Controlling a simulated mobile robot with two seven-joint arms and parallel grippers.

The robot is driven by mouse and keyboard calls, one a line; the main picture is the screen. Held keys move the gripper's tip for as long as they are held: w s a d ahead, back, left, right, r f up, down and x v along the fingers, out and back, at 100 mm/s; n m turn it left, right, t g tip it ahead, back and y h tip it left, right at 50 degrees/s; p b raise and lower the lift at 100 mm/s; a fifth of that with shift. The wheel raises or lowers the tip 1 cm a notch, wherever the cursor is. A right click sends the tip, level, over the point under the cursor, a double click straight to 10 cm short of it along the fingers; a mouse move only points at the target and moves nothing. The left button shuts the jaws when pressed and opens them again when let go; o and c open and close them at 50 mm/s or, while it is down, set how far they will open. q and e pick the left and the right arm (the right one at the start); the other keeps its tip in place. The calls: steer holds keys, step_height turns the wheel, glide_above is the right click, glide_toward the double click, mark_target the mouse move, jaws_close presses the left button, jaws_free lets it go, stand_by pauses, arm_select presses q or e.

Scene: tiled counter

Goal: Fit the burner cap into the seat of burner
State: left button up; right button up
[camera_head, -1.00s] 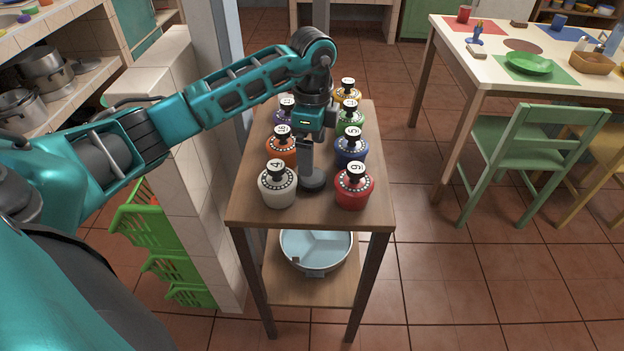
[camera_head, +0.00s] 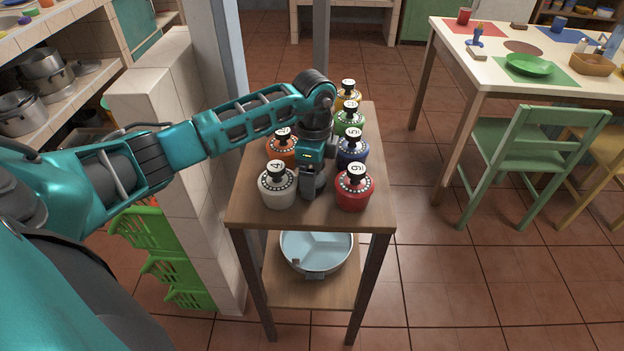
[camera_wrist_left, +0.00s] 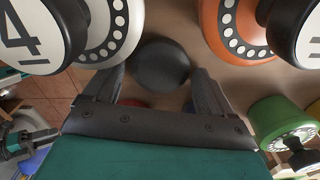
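The dark round burner cap (camera_wrist_left: 162,64) lies on the wooden table between the white and red numbered pieces. In the wrist view it is between the tips of my left gripper (camera_wrist_left: 158,82), with narrow gaps on both sides. The gripper is open and points down over it. In the head view my left gripper (camera_head: 309,186) hides most of the cap. I cannot make out an empty burner seat in either view. My right gripper is not in view.
The white piece (camera_head: 278,191) and red piece (camera_head: 354,193) stand close on either side of the gripper. Behind are orange (camera_head: 280,153), blue (camera_head: 352,153), green (camera_head: 349,124) and yellow pieces. The wooden table's (camera_head: 300,217) front strip is clear.

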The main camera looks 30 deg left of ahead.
arm_select(q)
steer(key=c, duration=1)
step_height(320, 180, up, 20)
steer(key=p, duration=0.2)
steer(key=s+d+f+n, duration=0.6)
steer(key=d+n, duration=0.4)
steer(key=n, duration=0.4)
steer(key=shift+s+d+f, duration=0.3)
steer(key=shift+s+d, duration=0.05)
steer(key=shift+s, duration=0.1)
stand_by(1.1)
